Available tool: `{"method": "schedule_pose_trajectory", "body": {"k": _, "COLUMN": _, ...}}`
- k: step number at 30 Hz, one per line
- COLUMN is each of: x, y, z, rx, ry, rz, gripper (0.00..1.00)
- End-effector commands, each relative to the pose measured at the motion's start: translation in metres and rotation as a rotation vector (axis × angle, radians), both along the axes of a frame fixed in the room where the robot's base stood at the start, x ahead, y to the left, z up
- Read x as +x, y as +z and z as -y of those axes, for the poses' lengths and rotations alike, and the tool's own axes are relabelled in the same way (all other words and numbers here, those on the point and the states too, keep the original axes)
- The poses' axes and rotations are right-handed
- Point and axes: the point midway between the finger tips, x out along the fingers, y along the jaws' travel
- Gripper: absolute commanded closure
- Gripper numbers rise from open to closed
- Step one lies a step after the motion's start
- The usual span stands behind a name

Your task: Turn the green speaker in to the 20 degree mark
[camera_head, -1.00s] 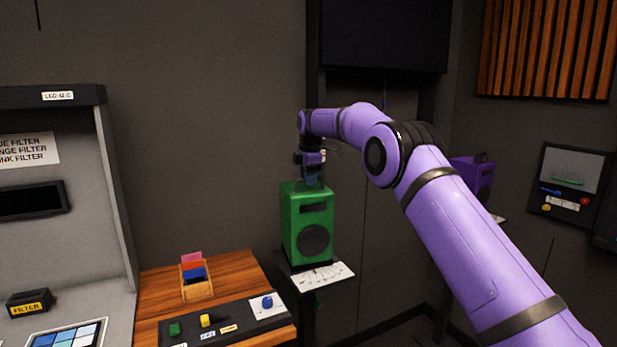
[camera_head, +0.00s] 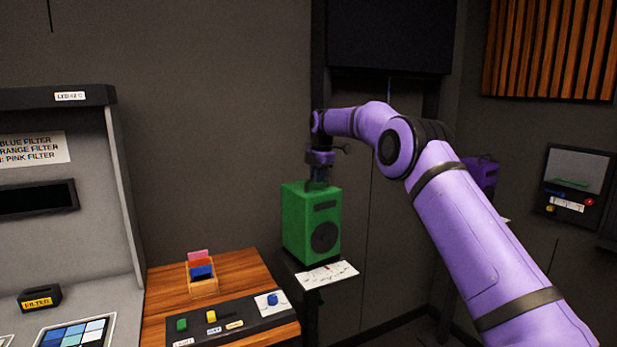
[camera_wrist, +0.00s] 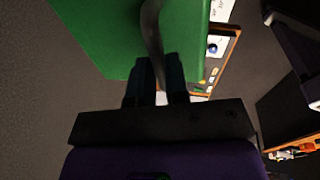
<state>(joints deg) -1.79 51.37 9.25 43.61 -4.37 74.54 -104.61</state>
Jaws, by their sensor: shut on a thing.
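The green speaker (camera_head: 297,222) stands upright on a dark stand in the head view, its front with the round black cone facing right and toward me. A white card with scale marks (camera_head: 328,275) lies at its front foot; the degree numbers are too small to read. My gripper (camera_head: 317,184) is above the speaker, shut on its dark top handle. In the wrist view, the two fingers (camera_wrist: 157,88) are on either side of the curved handle (camera_wrist: 152,30), with the green top of the speaker (camera_wrist: 100,35) beyond.
A wooden table (camera_head: 235,270) at the left holds a small card box (camera_head: 203,288) and a black panel with coloured knobs (camera_head: 225,318). A grey filter booth (camera_head: 100,180) stands further left. A purple speaker (camera_head: 482,177) stands behind my arm at the right.

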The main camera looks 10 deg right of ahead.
Motion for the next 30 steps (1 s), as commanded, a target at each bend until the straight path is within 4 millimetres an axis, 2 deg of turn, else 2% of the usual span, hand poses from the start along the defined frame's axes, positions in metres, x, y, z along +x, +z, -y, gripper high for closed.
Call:
{"method": "schedule_pose_trajectory", "body": {"k": 12, "x": 0.0035, "y": 0.0007, "z": 0.0084, "rx": 0.0, "ry": 0.183, "rz": 0.001, "gripper": 1.0}}
{"method": "schedule_pose_trajectory", "body": {"k": 27, "x": 0.0038, "y": 0.0009, "z": 0.0082, "rx": 0.0, "ry": 0.206, "rz": 0.002, "gripper": 1.0}}
{"method": "schedule_pose_trajectory", "body": {"k": 28, "x": 0.0038, "y": 0.0009, "z": 0.0082, "rx": 0.0, "ry": 0.205, "rz": 0.002, "gripper": 0.79}}
{"method": "schedule_pose_trajectory", "body": {"k": 30, "x": 0.0039, "y": 0.0008, "z": 0.0082, "rx": 0.0, "ry": 0.205, "rz": 0.001, "gripper": 0.62}}
